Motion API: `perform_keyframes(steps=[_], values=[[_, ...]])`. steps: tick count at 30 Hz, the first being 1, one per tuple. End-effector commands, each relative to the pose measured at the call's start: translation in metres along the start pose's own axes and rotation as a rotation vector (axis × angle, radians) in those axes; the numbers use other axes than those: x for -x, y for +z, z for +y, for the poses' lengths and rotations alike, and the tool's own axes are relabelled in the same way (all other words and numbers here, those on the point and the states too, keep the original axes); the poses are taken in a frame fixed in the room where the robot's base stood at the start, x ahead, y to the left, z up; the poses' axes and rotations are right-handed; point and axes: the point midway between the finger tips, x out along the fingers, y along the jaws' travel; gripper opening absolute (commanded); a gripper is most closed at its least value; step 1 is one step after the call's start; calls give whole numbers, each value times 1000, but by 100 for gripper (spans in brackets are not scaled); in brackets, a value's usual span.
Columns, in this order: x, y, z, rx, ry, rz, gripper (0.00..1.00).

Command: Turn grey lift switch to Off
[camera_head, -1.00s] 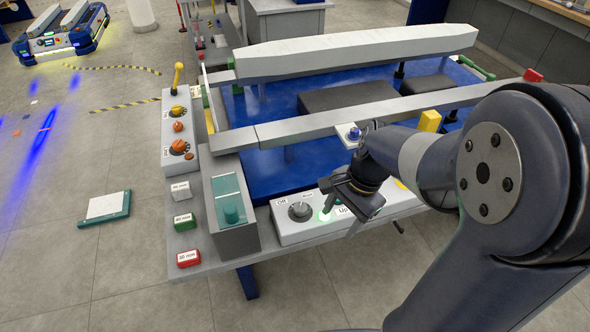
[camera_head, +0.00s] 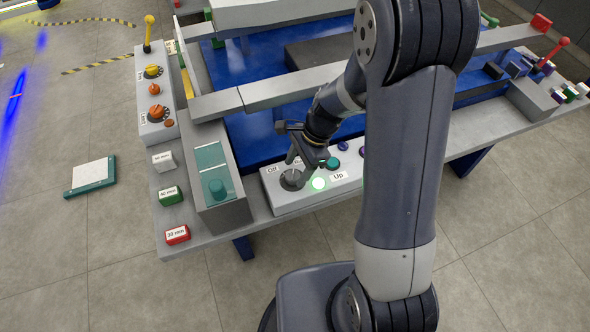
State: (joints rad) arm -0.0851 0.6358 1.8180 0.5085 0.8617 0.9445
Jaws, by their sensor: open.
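The grey lift switch (camera_head: 291,180) is a round dark-grey knob with a lighter bar on top. It sits at the left end of a light-grey control box (camera_head: 290,203) on the cart's front edge. An "Off" label is at its upper left, and a second label behind it is partly covered by my gripper. My gripper (camera_head: 300,166) points down at the switch with open fingers, right over or around it. I cannot tell whether the fingers touch the knob.
Teal (camera_head: 332,163) and blue (camera_head: 343,146) buttons are close to my gripper. A teal-topped grey box (camera_head: 215,180) stands to the left. White, green and red blocks (camera_head: 177,235) line the cart's left edge. Another panel (camera_head: 155,125) has yellow and orange knobs.

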Motion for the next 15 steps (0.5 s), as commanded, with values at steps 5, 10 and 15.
perform_keyframes(steps=[5,10,15], values=[[-15,0,0,1,1,0,57],[-17,0,0,1,-1,1,57],[-17,0,0,1,-1,1,55]])
